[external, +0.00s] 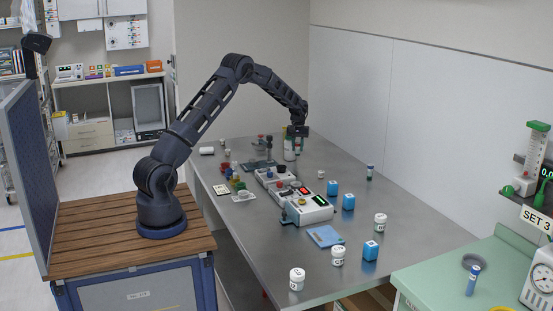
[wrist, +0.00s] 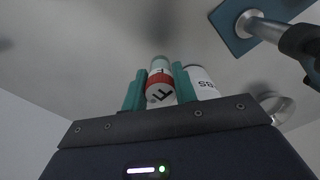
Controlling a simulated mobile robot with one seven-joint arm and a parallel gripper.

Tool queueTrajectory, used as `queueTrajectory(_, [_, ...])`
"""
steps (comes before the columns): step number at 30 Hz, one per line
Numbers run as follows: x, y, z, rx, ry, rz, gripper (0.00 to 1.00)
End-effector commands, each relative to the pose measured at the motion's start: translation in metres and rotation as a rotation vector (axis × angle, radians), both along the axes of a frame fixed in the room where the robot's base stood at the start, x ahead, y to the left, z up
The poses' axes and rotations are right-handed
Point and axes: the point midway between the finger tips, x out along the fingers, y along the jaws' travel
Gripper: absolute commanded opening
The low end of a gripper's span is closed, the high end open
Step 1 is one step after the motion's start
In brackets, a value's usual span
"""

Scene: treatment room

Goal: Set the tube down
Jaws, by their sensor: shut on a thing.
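My gripper (wrist: 160,88) has its teal fingers shut on a tube (wrist: 160,78) with a white body, a red band and a letter F on its end. In the external view my gripper (external: 297,134) points down over the far part of the metal table (external: 330,205). The tube is small and mostly hidden there, so I cannot tell whether its lower end touches the table. A white bottle (wrist: 203,82) stands close beside the tube, to its right in the wrist view; it also shows under my gripper in the external view (external: 289,151).
A blue plate with a metal post (wrist: 235,22) is near in the wrist view. White-and-grey devices (external: 305,207) fill the table's middle. Blue cubes (external: 370,250), white jars (external: 380,222) and a dark tube (external: 369,171) stand on the right. Bare metal shows between them.

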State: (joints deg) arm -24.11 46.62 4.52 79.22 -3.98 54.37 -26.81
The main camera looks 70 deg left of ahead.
Motion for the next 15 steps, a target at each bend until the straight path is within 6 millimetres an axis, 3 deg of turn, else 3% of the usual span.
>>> queueTrajectory(8, [0.000, 0.000, -0.017, 0.000, 0.000, 0.000, 0.06])
queueTrajectory(15, [0.000, 0.000, -0.048, 0.000, 0.001, 0.000, 0.06])
